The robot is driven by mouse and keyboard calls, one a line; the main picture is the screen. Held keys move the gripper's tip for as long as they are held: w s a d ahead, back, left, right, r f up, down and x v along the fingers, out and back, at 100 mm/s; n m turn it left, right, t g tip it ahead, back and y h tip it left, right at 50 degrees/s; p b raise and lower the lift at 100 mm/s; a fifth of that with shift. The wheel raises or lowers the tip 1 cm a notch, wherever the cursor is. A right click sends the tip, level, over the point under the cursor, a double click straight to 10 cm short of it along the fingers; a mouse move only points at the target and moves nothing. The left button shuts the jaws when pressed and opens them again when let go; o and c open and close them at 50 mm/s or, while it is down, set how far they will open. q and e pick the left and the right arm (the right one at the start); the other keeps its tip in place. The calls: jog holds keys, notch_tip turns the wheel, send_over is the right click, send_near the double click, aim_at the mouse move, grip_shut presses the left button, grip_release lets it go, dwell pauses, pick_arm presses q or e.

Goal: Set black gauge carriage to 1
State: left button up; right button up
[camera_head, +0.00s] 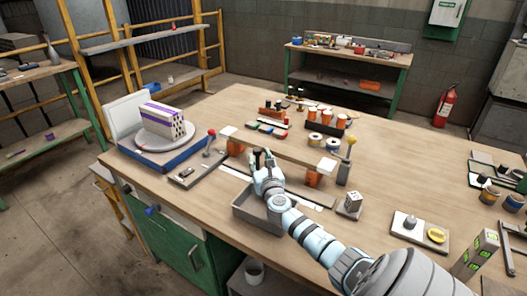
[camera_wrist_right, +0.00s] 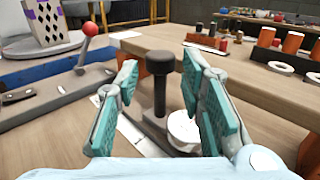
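The black gauge carriage (camera_wrist_right: 160,84) shows in the right wrist view as an upright post with a wide round knob on top. It stands by a pale scale strip (camera_wrist_right: 138,135), whose marks are too small to read. My right gripper (camera_wrist_right: 160,100) is open, with one teal-padded finger on each side of the post and visible gaps to both. In the head view my right gripper (camera_head: 262,160) is at the gauge, under the front of a raised wooden plank, and largely covers the carriage. My left gripper is in neither view.
A wooden plank (camera_head: 285,150) on orange supports spans close behind the gripper. A red-knobbed lever (camera_head: 209,140) stands to the left, beside a hollow brick (camera_head: 160,122) on a turntable. A grey tray (camera_head: 258,214) lies under my right arm. A white round piece (camera_wrist_right: 183,130) sits beside the post.

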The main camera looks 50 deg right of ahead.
jog(key=v, duration=0.7)
